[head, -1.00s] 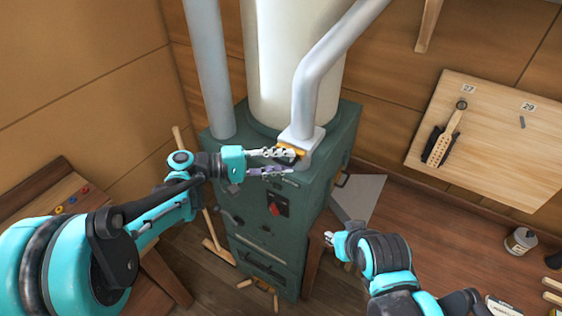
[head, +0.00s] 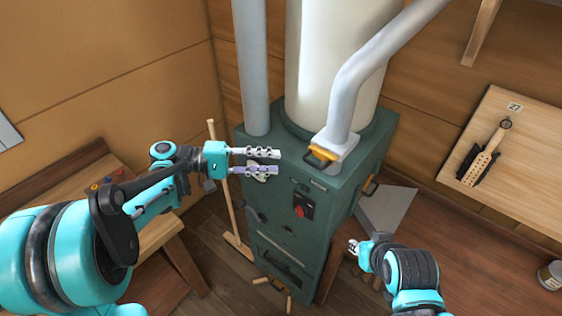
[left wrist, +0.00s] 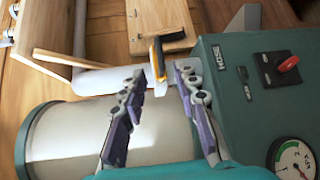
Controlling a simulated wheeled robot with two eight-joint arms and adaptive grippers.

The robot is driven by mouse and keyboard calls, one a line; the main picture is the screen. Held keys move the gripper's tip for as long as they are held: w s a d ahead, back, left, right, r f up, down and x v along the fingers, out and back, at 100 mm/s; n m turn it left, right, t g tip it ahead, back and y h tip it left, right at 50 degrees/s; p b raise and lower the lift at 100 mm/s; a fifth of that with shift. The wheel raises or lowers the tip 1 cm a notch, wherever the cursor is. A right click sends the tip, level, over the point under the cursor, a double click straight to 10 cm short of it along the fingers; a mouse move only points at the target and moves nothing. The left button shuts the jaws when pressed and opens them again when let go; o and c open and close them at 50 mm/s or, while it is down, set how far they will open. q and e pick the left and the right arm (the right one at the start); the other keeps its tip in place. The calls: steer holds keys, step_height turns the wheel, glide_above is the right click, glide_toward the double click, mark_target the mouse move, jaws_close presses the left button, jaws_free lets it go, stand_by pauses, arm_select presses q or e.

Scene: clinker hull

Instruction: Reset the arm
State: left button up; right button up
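My left gripper (head: 276,162) is open and empty in front of the green machine's top edge. Its two fingers also show apart in the left wrist view (left wrist: 163,76), with nothing between them. A yellow-orange handle (head: 321,155) sits on the grey duct's foot, to the right of the fingertips and apart from them in the head view. In the left wrist view the handle (left wrist: 157,58) appears beyond the fingers. My right gripper (head: 354,246) is low at the centre right; it is too small to tell whether it is open.
The green machine (head: 335,190) carries a red switch (head: 301,211), a white drum (head: 320,90) and grey ducts (head: 372,68). A gauge (left wrist: 294,160) shows in the left wrist view. A broom (head: 230,205) leans left of the machine. A tool board (head: 535,150) is at right.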

stand_by(0.5)
arm_select(q)
steer(key=s+f+t+y+b, duration=0.1)
steer(key=s+f+y+b, duration=0.3)
steer(key=f, duration=0.3)
steer(key=s+f+t+y+b, duration=0.1)
steer(key=s+f+y+b, duration=0.25)
steer(key=f, duration=0.35)
steer(key=s+a+f+m+t+y+b, duration=0.1)
steer(key=s+a+f+y+b, duration=0.3)
steer(key=f, duration=0.3)
steer(key=s+a+f+m+t+y+b, duration=0.2)
steer(key=s+a+f+y+b, duration=0.2)
steer(key=a+f, duration=0.3)
steer(key=shift+s+a+y+b, duration=0.2)
steer(key=shift+y+b, duration=0.15)
steer(key=shift+b, duration=0.4)
steer(key=shift+f, duration=0.2)
